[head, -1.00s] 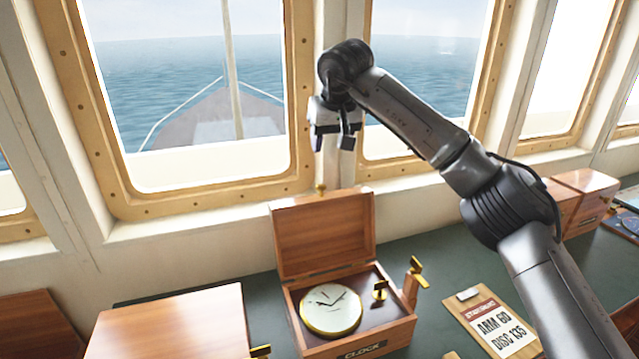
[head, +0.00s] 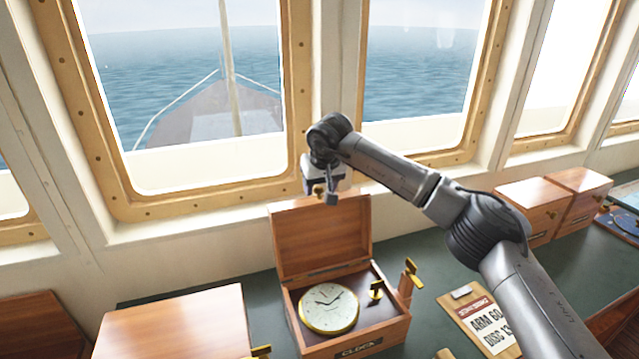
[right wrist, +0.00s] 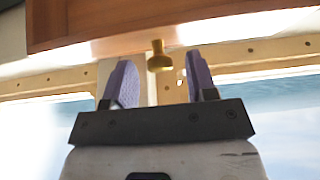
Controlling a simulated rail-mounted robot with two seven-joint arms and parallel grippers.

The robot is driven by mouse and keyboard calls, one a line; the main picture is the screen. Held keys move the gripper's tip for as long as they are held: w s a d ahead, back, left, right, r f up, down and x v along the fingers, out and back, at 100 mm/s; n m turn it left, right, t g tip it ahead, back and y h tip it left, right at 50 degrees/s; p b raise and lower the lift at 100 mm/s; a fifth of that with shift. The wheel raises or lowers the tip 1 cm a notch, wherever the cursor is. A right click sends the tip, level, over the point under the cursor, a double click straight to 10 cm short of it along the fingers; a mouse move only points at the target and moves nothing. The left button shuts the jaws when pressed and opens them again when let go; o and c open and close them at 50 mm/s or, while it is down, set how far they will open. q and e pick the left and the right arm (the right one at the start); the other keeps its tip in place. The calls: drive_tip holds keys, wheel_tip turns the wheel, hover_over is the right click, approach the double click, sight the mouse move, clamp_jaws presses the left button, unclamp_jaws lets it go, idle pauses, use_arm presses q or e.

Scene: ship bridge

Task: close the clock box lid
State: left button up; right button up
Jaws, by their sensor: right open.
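The wooden clock box (head: 350,338) stands on the dark green counter, with a round white clock (head: 328,308) and a brass fitting (head: 376,289) inside. Its lid (head: 322,240) stands open, upright at the back. My right gripper (head: 325,194) is at the lid's top edge, open. In the right wrist view, a small brass knob (right wrist: 159,58) on the edge of the lid (right wrist: 120,20) sits between and just beyond the two purple-padded fingers (right wrist: 158,85). I cannot tell whether a finger touches it. My left gripper is not in view.
A closed wooden box (head: 170,325) stands to the left. A clipboard card (head: 485,322) lies to the right, with wooden boxes (head: 535,205) farther back. A brass latch (head: 412,273) stands beside the clock box. Window frames rise close behind the lid.

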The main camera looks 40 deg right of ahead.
drive_tip(key=shift+f, duration=0.15)
drive_tip(key=shift+c, duration=0.3)
clamp_jaws()
idle(0.3)
